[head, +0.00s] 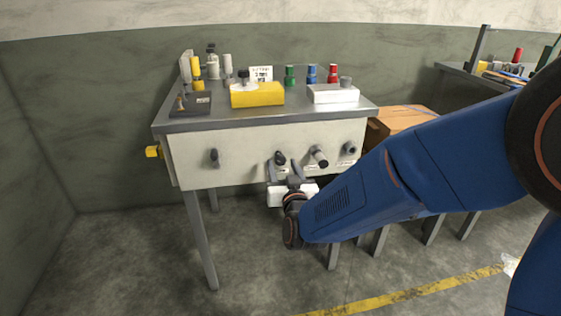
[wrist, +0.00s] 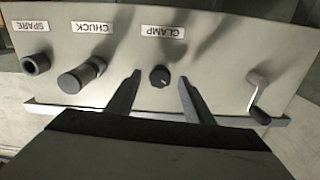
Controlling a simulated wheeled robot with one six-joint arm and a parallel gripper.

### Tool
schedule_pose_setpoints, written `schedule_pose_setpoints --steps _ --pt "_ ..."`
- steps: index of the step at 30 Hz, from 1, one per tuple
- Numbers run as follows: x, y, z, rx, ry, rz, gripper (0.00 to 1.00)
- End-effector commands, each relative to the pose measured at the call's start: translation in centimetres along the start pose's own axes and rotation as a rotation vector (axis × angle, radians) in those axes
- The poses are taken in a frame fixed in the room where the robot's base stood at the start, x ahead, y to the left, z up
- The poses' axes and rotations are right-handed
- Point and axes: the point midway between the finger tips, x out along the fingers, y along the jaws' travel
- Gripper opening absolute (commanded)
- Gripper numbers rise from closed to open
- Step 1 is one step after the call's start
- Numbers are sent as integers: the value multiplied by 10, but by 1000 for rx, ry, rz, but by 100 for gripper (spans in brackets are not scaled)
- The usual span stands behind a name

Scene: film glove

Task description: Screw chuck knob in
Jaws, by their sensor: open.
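The chuck knob (wrist: 80,76) is a grey cylinder sticking out of the white front panel by the CHUCK label (wrist: 92,27). In the head view the chuck knob (head: 319,157) is just right of my gripper (head: 284,170). My gripper is open and empty in front of the panel. In the wrist view my gripper (wrist: 159,80) has its two fingertips either side of the small black clamp knob (wrist: 159,76), with gaps on both sides. The chuck knob lies outside the fingers, left of them there. How far the tips are from the panel I cannot tell.
A spare knob (wrist: 36,63) is beyond the chuck knob, and a crank handle (wrist: 259,95) is on the other side of the clamp knob. The bench top (head: 205,123) holds a yellow block (head: 257,95) and a white box (head: 333,94). A cardboard box (head: 402,116) stands right.

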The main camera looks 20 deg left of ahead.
Motion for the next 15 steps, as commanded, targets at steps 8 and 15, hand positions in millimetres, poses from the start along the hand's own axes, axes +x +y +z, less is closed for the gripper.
schedule_pose_setpoints --steps 8,15 --pt "32 0 1 0 -1 0 48" --pt "38 0 0 0 0 0 48"
